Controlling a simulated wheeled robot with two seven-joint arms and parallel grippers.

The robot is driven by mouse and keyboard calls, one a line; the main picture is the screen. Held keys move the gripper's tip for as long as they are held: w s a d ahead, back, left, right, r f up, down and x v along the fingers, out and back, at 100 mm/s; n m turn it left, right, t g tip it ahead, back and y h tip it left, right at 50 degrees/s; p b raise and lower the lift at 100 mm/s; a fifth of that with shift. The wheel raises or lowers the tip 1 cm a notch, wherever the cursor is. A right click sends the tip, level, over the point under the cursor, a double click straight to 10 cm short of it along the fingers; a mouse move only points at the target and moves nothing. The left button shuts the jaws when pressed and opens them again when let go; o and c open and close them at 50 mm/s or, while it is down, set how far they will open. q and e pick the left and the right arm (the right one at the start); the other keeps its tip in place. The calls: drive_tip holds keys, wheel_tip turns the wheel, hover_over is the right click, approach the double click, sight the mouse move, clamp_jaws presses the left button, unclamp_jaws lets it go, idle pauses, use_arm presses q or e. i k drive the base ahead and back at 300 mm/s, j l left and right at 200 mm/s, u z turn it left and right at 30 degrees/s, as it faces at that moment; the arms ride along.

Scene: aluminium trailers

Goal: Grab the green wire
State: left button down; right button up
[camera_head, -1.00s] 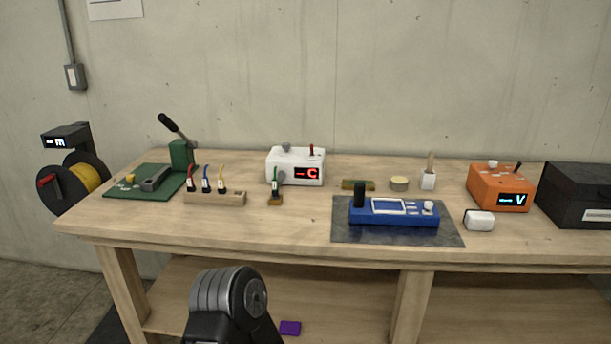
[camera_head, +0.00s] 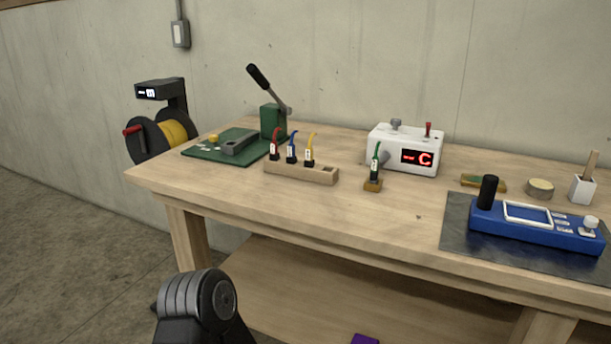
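The green wire (camera_head: 376,155) stands upright in a small wooden block (camera_head: 373,186) on the workbench, with a dark base and a white label. It is just in front of the left side of a white box (camera_head: 405,150) with a red display. A wooden rack (camera_head: 301,172) to its left holds a red wire (camera_head: 275,145), a blue wire (camera_head: 292,149) and a yellow wire (camera_head: 310,148). Neither gripper is in view. A dark arm link of mine shows at the bottom, below the bench top and well away from the green wire.
A green press (camera_head: 272,120) on a green mat and a spool of yellow wire (camera_head: 175,133) are at the left. A blue device (camera_head: 535,228) lies on a dark mat at the right. The bench top (camera_head: 330,215) in front of the rack and green wire is clear.

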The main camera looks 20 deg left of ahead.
sight(373, 174)
drive_tip(key=i+u, duration=0.3)
drive_tip(key=z, duration=1.75)
drive_tip(key=k+j, duration=0.55)
